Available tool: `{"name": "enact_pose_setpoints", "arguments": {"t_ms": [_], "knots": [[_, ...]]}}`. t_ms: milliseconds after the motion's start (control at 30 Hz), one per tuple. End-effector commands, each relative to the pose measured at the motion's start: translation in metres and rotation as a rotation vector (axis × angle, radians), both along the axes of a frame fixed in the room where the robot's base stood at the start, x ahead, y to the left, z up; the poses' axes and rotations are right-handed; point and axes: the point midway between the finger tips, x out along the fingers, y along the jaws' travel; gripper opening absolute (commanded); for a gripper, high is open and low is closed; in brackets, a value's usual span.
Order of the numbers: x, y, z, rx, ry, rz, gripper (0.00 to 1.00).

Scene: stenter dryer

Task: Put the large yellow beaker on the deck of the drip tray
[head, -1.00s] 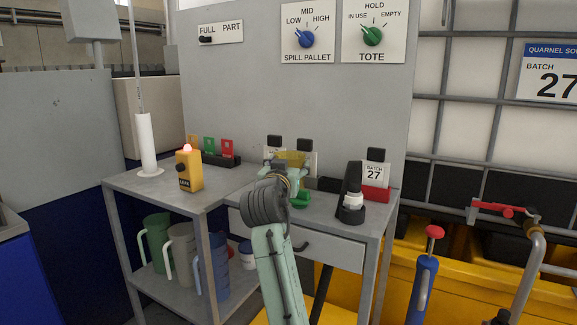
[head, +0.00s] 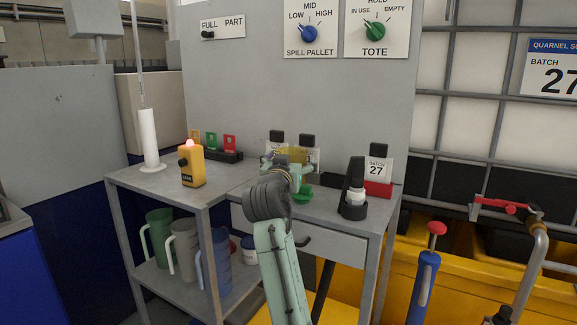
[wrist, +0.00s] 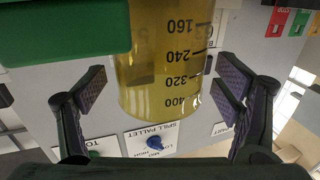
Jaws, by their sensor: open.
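The large yellow beaker (wrist: 165,60) is see-through, with dark marks up to 400, and shows upside down in the wrist view. In the head view only a yellow part of it (head: 292,154) shows beyond my gripper. My gripper (wrist: 166,88) is open, with one finger on each side of the beaker near its marked 320 to 400 end. Gaps show between the fingers and the beaker wall. In the head view my gripper (head: 287,169) is over the back of the bench and hides part of the beaker. I cannot pick out the drip tray for certain.
A green item (head: 302,195) is on the bench beside my gripper. A black holder with a white bottle (head: 354,197) stands to its right, an orange box with a lit lamp (head: 190,165) to its left. Several jugs (head: 186,245) stand on the lower shelf.

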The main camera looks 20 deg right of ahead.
Motion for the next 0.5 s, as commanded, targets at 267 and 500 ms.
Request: {"name": "enact_pose_setpoints", "arguments": {"t_ms": [267, 500], "knots": [[-0.036, 0.026, -0.001, -0.001, -0.004, 0.003, 0.84], [-0.077, 0.053, 0.0, -0.001, -0.004, 0.002, 0.84]]}}
